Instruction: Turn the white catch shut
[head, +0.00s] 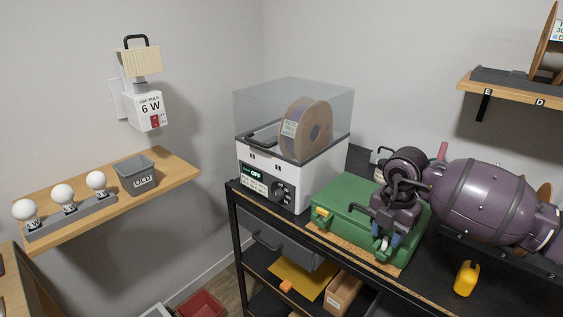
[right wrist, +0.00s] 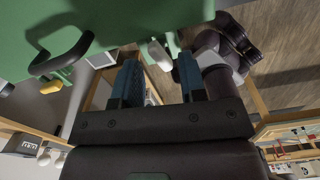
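A green case (head: 343,203) lies on the bench, its lid down. On its front are a yellow catch (head: 322,213) at the left and the white catch (head: 384,243) at the right, partly hidden by my gripper. In the right wrist view the white catch (right wrist: 158,54) sticks out from the green case (right wrist: 120,22), between the tips of my open right gripper (right wrist: 158,75). A gap shows on both sides of it. The dark case handle (right wrist: 62,58) and yellow catch (right wrist: 51,87) are to its left. In the head view my right gripper (head: 385,238) is at the case front. My left gripper is not in view.
A white filament dryer (head: 268,190) with a clear cover and a spool stands left of the case. A yellow object (head: 466,278) lies at the bench's right. A wooden shelf (head: 170,170) holds bulbs and a grey bin. A drawer and box are below the bench top.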

